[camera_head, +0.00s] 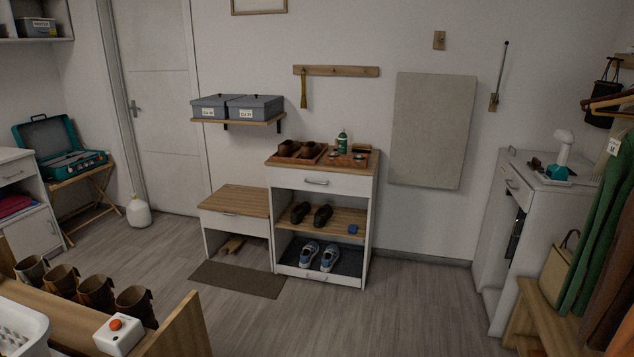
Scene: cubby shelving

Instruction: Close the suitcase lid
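A teal suitcase (75,165) sits at the left on a folding wooden stand (103,184), beside the door. Its lid (45,133) stands up, open, leaning back toward the wall. Dark contents show inside the suitcase body, too small to make out. Neither of my grippers shows in the head view.
A white cabinet (35,228) stands in front of the suitcase at the left edge. A wooden counter (190,330) with several brown cups is in the near left. The middle floor (400,310) is clear.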

